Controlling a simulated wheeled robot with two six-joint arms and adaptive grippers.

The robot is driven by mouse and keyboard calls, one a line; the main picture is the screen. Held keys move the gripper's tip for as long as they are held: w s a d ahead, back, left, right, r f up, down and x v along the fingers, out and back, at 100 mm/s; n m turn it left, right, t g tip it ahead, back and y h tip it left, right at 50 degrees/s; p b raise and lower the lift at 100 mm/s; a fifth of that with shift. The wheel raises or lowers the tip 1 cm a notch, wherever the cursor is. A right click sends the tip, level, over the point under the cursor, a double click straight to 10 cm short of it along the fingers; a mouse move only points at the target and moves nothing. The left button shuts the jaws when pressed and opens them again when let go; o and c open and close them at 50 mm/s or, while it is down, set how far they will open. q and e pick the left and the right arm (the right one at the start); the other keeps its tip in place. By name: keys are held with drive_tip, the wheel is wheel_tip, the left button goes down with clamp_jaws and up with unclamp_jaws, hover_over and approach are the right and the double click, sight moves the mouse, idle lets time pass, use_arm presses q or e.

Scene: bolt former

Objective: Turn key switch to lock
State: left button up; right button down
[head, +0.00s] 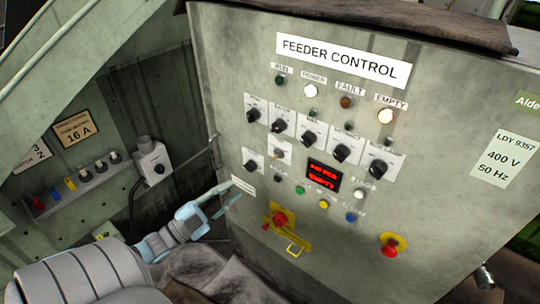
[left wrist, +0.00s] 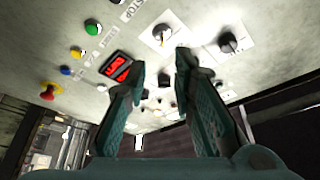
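The key switch (head: 277,153) is a small brass-coloured piece on a white plate, on the grey feeder control panel (head: 235,60), left of the red display. In the left wrist view the key switch (left wrist: 162,34) is near the top middle, beyond the fingertips. My left gripper (head: 226,197) is at the panel's lower left edge in the head view, below and left of the key switch. In the left wrist view its fingers (left wrist: 160,62) are apart with nothing between them. The lock marking is too small to read. My right gripper is not seen.
Several black knobs (head: 342,152) surround the key switch. The red display (head: 323,177) and coloured buttons (head: 324,204) are lower right. A red emergency stop (head: 390,247) is at right, and a yellow-plated red switch (head: 280,219) is below. A grey socket box (head: 151,160) hangs at left.

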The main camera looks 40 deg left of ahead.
sight(275, 157)
use_arm(q)
drive_tip(key=x, duration=0.4)
drive_tip(key=b+x, duration=0.1)
drive_tip(key=x, duration=0.9)
drive_tip(key=shift+r+b, duration=0.35)
drive_tip(key=shift+r, duration=0.05)
drive_tip(key=shift+c, duration=0.2)
clamp_jaws()
